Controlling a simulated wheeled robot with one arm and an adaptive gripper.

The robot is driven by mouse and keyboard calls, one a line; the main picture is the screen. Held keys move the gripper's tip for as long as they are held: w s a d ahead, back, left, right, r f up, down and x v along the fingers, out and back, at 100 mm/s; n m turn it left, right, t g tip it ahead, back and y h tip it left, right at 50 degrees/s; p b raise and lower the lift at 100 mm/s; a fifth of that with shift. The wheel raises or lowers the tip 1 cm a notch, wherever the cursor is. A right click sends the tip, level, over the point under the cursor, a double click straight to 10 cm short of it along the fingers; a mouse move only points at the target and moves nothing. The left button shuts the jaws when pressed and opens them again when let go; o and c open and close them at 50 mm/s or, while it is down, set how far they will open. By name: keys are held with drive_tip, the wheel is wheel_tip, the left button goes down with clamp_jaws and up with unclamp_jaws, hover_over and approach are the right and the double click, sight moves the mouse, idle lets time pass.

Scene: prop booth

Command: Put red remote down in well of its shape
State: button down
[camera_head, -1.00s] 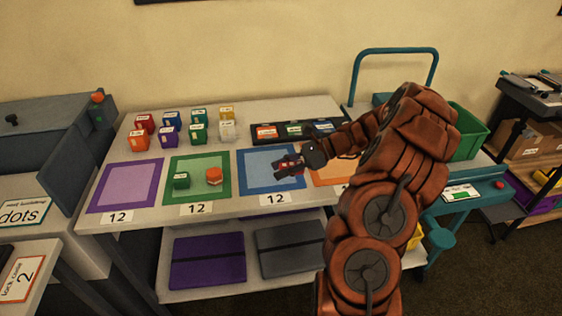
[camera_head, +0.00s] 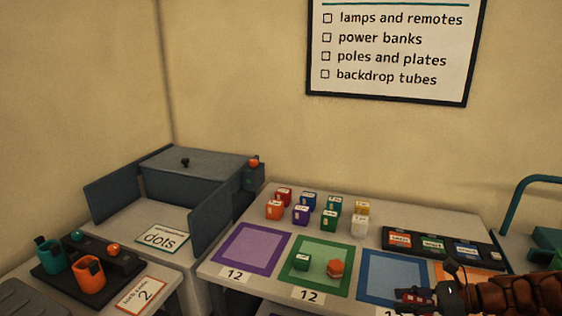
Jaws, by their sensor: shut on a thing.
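My gripper (camera_head: 434,294) is at the lower right, over the right edge of the blue mat (camera_head: 378,274). It is shut on a small red thing (camera_head: 413,296), likely the red remote; its far end points left. I cannot tell its exact height above the mat. A dark tray (camera_head: 416,243) lies on the table behind the gripper, with an orange, a green and a blue labelled patch in a row. I cannot make out whether these are wells or their shapes.
A purple mat (camera_head: 251,248) is empty. Several coloured blocks stand at the back. A grey bench with a "dots" sign (camera_head: 162,237) adjoins left; teal and orange cups stand further left.

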drive_tip(key=w+a+r+m+t+h+p, duration=0.2)
drive_tip(key=w+a+r, duration=0.15)
drive_tip(key=w, duration=0.35)
drive_tip(key=w+a+r+m+t+h+p, duration=0.1)
drive_tip(key=w+a+r+m+t, duration=0.1)
drive_tip(key=w+r+m, duration=0.3)
drive_tip(key=w+a+r+m+t+h+p, duration=0.2)
drive_tip(key=w+a+r+t+h+p, duration=0.1)
drive_tip(key=w+a+r+h, duration=0.2)
drive_tip(key=w+a+r, duration=0.2)
drive_tip(key=a+r, duration=0.2)
drive_tip(key=shift+r+m+h, duration=0.3)
drive_tip(key=shift+r+m, duration=0.1)
drive_tip(key=shift+s+d+r+m+h, duration=0.1)
drive_tip(key=shift+m+h, duration=3.2)
drive_tip(key=shift+h, duration=0.6)
